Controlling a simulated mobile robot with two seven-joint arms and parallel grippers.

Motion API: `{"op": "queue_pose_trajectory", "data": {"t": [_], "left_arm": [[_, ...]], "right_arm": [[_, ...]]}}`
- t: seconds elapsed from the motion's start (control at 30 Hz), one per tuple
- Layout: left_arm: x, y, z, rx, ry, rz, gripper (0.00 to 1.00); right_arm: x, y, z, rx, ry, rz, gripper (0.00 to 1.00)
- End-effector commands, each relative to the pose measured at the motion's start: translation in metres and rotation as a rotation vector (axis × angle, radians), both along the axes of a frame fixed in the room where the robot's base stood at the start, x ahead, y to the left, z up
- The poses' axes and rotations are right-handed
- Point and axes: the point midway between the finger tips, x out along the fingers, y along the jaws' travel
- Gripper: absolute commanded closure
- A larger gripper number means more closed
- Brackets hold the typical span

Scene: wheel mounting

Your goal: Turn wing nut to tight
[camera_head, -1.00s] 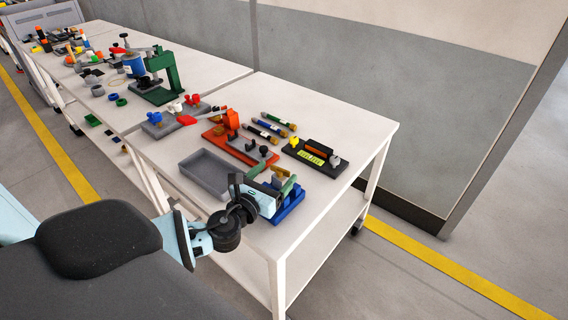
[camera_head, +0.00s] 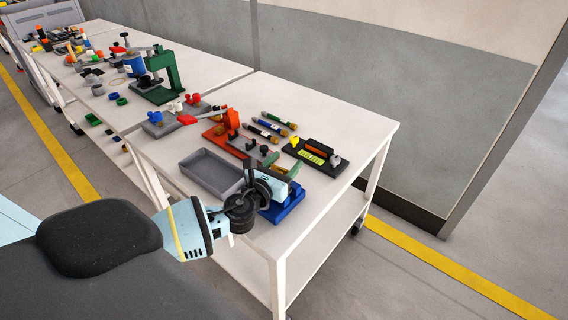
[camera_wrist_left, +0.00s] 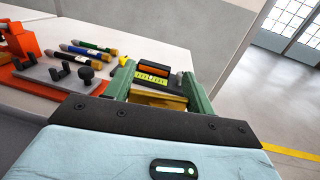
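My left gripper (camera_head: 284,170) is over the blue fixture (camera_head: 287,207) near the right end of the near table. In the left wrist view, its two green fingers (camera_wrist_left: 160,90) stand well apart. A gold-brown piece (camera_wrist_left: 172,102) spans the gap between them. I cannot tell whether it is the wing nut, or whether the fingers press on it. No wing nut shows clearly on the blue fixture, which my gripper partly covers. My right gripper is not in view.
An empty grey tray (camera_head: 209,171), an orange fixture (camera_head: 225,133), several pens (camera_head: 267,130) and a black fixture (camera_head: 315,155) are close by. A green press (camera_head: 164,78) is on the table behind.

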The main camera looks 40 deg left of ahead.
Motion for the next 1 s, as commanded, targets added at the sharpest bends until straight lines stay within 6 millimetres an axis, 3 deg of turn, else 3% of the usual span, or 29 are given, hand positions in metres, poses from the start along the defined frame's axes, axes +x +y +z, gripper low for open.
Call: {"op": "queue_pose_trajectory", "data": {"t": [0.1, 0.57, 0.93, 0.97, 1.0], "left_arm": [[0.0, 0.0, 0.0, 0.0, 0.0, 0.0, 0.68], [0.0, -0.003, -0.004, 0.0, 0.004, -0.181, 0.69], [0.0, -0.004, -0.001, 0.0, 0.002, -0.205, 0.69], [0.0, -0.004, -0.001, 0.0, 0.002, -0.205, 0.45], [0.0, -0.004, -0.001, 0.0, 0.002, -0.205, 0.39]], "right_arm": [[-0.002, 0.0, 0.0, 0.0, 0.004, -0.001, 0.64], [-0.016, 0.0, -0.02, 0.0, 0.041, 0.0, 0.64], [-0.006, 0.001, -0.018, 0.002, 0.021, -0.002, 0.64], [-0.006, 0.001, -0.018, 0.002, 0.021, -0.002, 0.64], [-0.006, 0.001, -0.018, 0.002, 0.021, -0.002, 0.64]]}}
